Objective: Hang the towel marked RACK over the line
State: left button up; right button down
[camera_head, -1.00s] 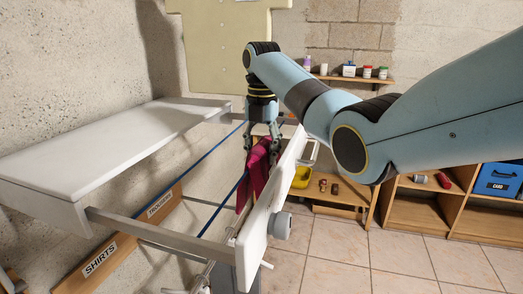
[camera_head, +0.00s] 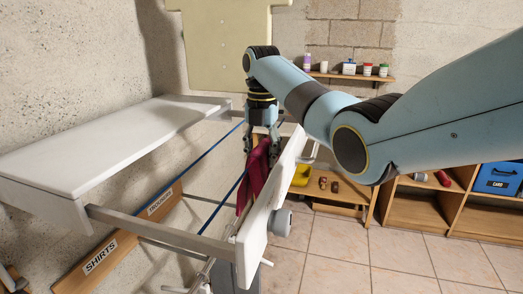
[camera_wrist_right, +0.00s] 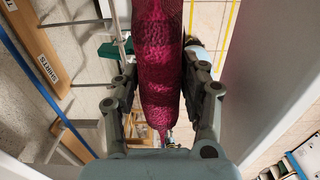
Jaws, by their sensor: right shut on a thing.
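The magenta towel (camera_head: 255,180) hangs below my right gripper (camera_head: 262,146), at the inner side of the right white panel. In the right wrist view the towel (camera_wrist_right: 158,75) runs as a bunched strip between the fingers of the gripper (camera_wrist_right: 165,92), which is shut on it. No RACK mark shows. Two blue lines cross the frame: a far one (camera_head: 205,155) and a near one (camera_head: 222,203). The near line's upper end meets the towel's outline; I cannot tell whether the towel lies over it. My left gripper is not in view.
A white board (camera_head: 110,145) stands at the left, and a white panel (camera_head: 262,225) is close beside the towel. A grey rail (camera_head: 160,232) crosses in front. Labelled SHIRTS (camera_head: 100,257) and TROUSERS (camera_head: 160,203) boards lie below. Shelves (camera_head: 415,210) stand at the right.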

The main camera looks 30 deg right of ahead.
jog(key=shift+f, duration=0.15)
jog(key=shift+c, duration=0.7)
grip_release()
jog(key=shift+r, duration=2.55)
